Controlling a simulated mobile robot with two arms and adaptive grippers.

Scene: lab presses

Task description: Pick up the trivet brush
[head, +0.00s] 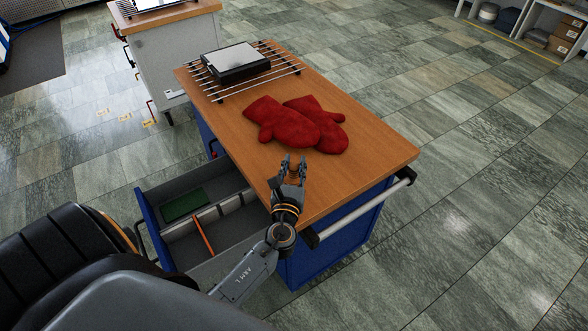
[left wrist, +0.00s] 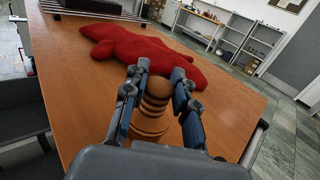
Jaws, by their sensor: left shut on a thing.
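My left gripper (head: 290,165) is over the near left part of the wooden cart top. In the left wrist view its fingers (left wrist: 158,80) are closed around a brown, ringed wooden piece (left wrist: 152,108), which looks like the handle of the trivet brush. No bristles show, and the brush's lower part is hidden. I cannot tell whether it touches the cart top. In the head view the gripper mostly hides it. My right gripper is not in view.
Red oven mitts (head: 290,127) lie just beyond the gripper on the wooden cart top (head: 365,150). A wire rack (head: 282,67) with a dark, white-topped device (head: 235,62) stands behind. An open drawer (head: 235,238) at left holds a green pad (head: 184,204).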

